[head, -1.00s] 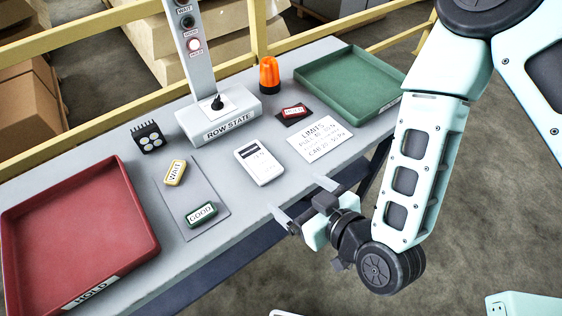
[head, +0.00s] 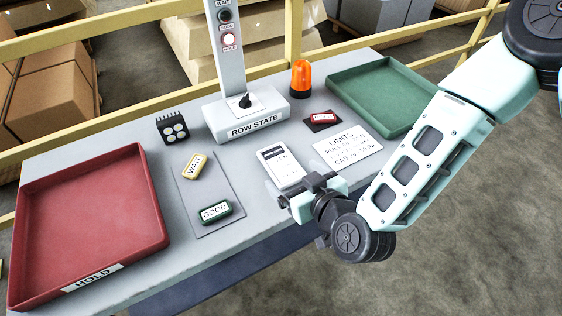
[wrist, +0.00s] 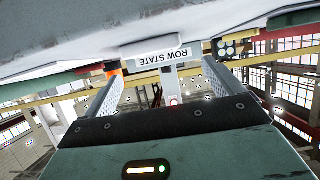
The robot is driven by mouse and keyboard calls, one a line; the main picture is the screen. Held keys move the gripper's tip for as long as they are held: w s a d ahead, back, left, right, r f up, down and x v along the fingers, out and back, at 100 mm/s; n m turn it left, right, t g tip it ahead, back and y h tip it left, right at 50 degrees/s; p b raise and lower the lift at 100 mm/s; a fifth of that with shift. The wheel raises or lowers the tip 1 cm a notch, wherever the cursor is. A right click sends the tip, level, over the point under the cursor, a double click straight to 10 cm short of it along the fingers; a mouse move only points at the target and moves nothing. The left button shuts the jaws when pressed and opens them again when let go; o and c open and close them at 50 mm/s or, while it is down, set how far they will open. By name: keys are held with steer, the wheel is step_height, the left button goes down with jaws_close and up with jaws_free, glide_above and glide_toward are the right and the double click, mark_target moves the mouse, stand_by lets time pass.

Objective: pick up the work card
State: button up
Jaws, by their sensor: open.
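A ROW STATE post base (head: 245,118) stands behind the card. A LIMITS sheet (head: 348,149) lies to its right, GOOD (head: 215,212) and WAIT (head: 194,166) tags to its left. A red tray (head: 95,215) and a green tray (head: 385,92) take the table's ends.

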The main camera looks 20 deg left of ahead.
mark_target(281, 163)
steer(key=shift+d+p+x, duration=0.25)
steer(key=shift+p+x, duration=0.6)
steer(key=shift+x, duration=2.45)
steer(key=shift+w+f, duration=0.1)
steer(key=shift+w, duration=0.05)
steer(key=c, duration=1.1)
